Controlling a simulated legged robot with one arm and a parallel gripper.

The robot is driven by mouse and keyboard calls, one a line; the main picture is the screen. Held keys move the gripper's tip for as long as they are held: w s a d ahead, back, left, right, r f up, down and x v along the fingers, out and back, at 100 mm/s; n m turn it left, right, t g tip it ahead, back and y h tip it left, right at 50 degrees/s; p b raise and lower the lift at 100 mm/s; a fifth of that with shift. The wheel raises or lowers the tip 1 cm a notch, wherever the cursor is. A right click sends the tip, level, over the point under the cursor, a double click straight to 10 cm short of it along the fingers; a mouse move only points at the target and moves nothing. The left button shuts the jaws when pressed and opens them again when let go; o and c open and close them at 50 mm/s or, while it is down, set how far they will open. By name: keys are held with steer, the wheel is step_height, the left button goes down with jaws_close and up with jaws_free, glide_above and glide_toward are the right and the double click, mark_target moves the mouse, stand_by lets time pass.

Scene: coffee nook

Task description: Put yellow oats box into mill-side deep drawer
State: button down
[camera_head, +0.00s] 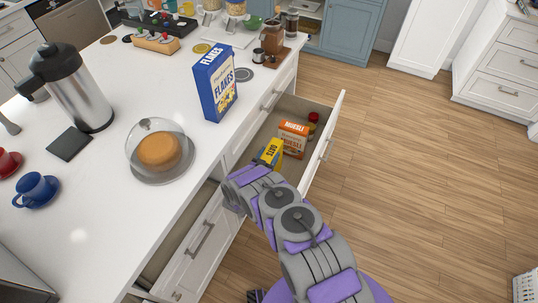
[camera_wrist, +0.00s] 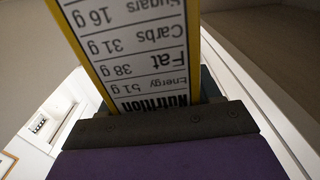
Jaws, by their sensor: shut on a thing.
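The yellow oats box (camera_head: 271,152) is in my gripper (camera_head: 259,168), at the open drawer on the right side of the island. My gripper is shut on it. In the wrist view the yellow-edged box (camera_wrist: 130,45) shows its nutrition panel, upside down, above the gripper (camera_wrist: 155,118). The open deep drawer (camera_head: 327,135) holds an orange muesli box (camera_head: 292,139) and a red-lidded jar (camera_head: 313,122). The oats box appears over or partly inside the drawer, beside the muesli box. My arm hides its lower end, and I cannot tell if it touches the drawer floor.
A blue flakes box (camera_head: 214,85) stands on the white counter (camera_head: 110,190) near the drawer. A domed cake (camera_head: 158,150) and a steel flask (camera_head: 75,90) stand further left. Another drawer (camera_head: 185,235) is partly open nearer me. The wooden floor (camera_head: 420,170) at right is clear.

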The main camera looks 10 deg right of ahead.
steer(key=shift+d+f, duration=0.15)
steer(key=shift+d, duration=0.05)
steer(key=shift+c, duration=1.1)
jaws_free()
steer(key=shift+a, duration=0.1)
steer(key=shift+r, duration=0.55)
steer(key=p+v, duration=0.4)
steer(key=v, duration=0.7)
steer(key=shift+s+a, duration=0.15)
steer(key=shift+s, duration=0.25)
